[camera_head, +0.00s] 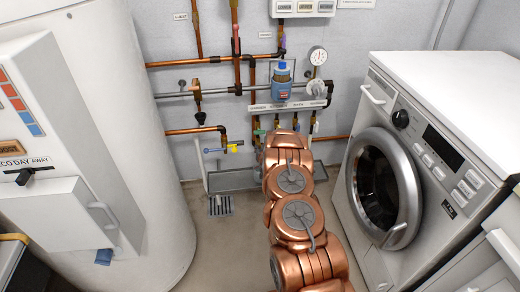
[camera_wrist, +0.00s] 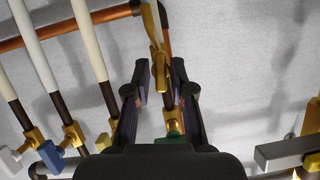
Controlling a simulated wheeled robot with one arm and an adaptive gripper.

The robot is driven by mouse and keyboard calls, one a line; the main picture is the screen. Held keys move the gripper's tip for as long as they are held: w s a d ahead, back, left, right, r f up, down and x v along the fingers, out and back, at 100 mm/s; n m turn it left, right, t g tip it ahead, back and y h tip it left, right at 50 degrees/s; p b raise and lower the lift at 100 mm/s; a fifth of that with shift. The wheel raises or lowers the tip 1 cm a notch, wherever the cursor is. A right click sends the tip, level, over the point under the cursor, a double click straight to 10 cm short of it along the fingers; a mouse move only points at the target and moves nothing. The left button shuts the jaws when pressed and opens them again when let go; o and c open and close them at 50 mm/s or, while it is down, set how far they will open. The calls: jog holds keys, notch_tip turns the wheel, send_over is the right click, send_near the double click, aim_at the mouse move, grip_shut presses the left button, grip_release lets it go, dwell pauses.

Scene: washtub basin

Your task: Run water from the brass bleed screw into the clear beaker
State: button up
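My gripper (camera_wrist: 160,78) is open in the wrist view, with its two dark fingers spread to either side. A brass fitting (camera_wrist: 157,50) with a narrow, wing-like upper part shows on a pipe between and beyond the fingertips. It may be the bleed screw, but I cannot be sure. I cannot tell whether the fingers touch it. A green and brass valve (camera_wrist: 174,137) shows lower between the fingers. In the head view my copper arm hides the gripper and part of the pipework. I cannot make out the clear beaker in either view.
Several pipes with brass valves stand left of my gripper, including one with a blue handle (camera_wrist: 50,155). A grey bar-shaped fitting (camera_wrist: 287,154) is at right. The washing machine (camera_head: 383,187) and white tank (camera_head: 150,190) flank my arm. A floor drain (camera_head: 220,205) lies left.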

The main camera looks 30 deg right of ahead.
jog(key=v, duration=1.1)
dwell(0.3)
jog(key=shift+s+a+r, duration=0.1)
jog(key=shift+s+a, duration=0.05)
jog(key=s+a+r+n+g+y, duration=0.1)
jog(key=a+r+n+g+y, duration=0.15)
jog(key=a+r, duration=0.7)
jog(key=s+a+r+n+g+y, duration=0.15)
jog(key=s+a+r+g, duration=0.3)
jog(key=s+a, duration=0.6)
jog(key=s+a+r+n+g, duration=0.1)
jog(key=s+a+r+g, duration=0.3)
jog(key=s, duration=0.8)
jog(key=s+a+r+g, duration=0.2)
jog(key=s+r, duration=0.4)
jog(key=s, duration=0.7)
jog(key=s+a+r+n+g, duration=0.1)
jog(key=s+a+r+g, duration=0.25)
jog(key=s, duration=0.85)
notch_tip(320, 180, up, 28)
jog(key=s+t+p, duration=0.1)
jog(key=t+p, duration=0.1)
jog(key=p, duration=2.3)
